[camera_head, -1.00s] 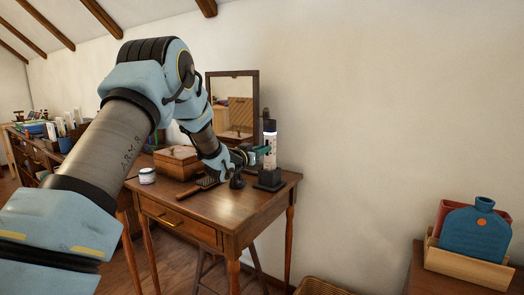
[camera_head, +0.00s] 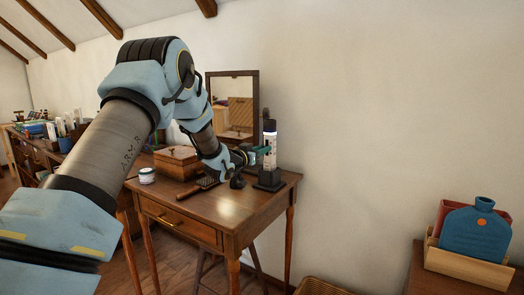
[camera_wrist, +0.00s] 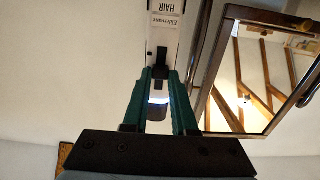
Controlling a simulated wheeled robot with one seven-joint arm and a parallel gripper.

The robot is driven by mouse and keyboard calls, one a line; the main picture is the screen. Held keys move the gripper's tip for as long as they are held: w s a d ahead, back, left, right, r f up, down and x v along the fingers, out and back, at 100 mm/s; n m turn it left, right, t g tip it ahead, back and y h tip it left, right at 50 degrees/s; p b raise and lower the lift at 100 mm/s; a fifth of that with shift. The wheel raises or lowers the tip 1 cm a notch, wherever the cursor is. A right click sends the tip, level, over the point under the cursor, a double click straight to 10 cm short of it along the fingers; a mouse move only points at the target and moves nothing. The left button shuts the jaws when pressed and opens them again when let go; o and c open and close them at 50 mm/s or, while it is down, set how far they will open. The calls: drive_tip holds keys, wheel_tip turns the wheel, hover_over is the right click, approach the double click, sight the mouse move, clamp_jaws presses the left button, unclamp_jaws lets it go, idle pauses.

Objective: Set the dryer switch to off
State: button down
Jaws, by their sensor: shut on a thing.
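The dryer (camera_head: 270,155) is a white and black upright device on a dark base at the right rear of the wooden vanity table. In the wrist view its white body (camera_wrist: 166,22) carries a label reading "HAIR". A small black switch (camera_wrist: 162,60) lies below the label. My gripper (camera_head: 262,149) reaches the dryer from the left. In the wrist view my gripper's green fingers (camera_wrist: 161,75) are closed in on either side of the black switch. A lit pale part (camera_wrist: 158,98) shows between the fingers. The switch's exact setting cannot be read.
A framed mirror (camera_head: 233,105) stands behind, close to the dryer. A wooden box (camera_head: 178,163), a dark brush (camera_head: 197,187) and a small jar (camera_head: 147,176) sit on the vanity table (camera_head: 225,207).

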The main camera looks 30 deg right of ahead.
drive_tip(key=shift+f, duration=0.1)
wheel_tip(320, 180, down, 2)
drive_tip(key=shift+f+b, duration=0.15)
drive_tip(key=shift+b, duration=0.9)
drive_tip(key=c, duration=0.7)
unclamp_jaws()
drive_tip(key=b+v, duration=0.1)
drive_tip(key=v, duration=1)
